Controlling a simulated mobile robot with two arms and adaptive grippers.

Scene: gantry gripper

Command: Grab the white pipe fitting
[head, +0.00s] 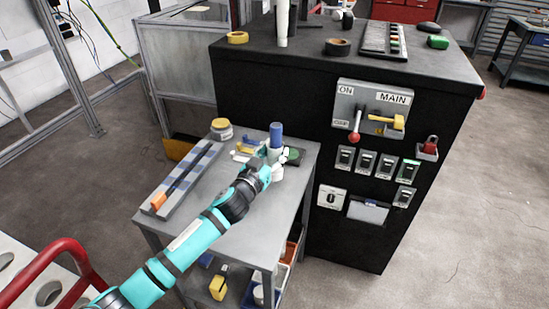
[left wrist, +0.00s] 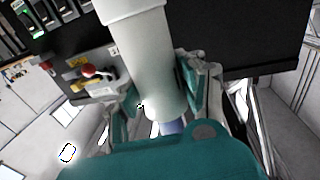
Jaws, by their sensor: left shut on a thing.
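My left gripper (head: 274,168) reaches over the small grey table and is shut on the white pipe fitting. In the left wrist view the white pipe fitting (left wrist: 146,65) is a pale cylinder with a wider rim, between the two fingers of my left gripper (left wrist: 160,100). In the head view the white pipe fitting (head: 273,155) is small and partly hidden by the gripper. A blue cylinder end (head: 276,134) shows just above it; blue also shows beyond it in the left wrist view. I cannot tell whether the fitting touches the table. My right gripper is not in view.
Loose items and a white upright piece (head: 282,22) stand on top.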

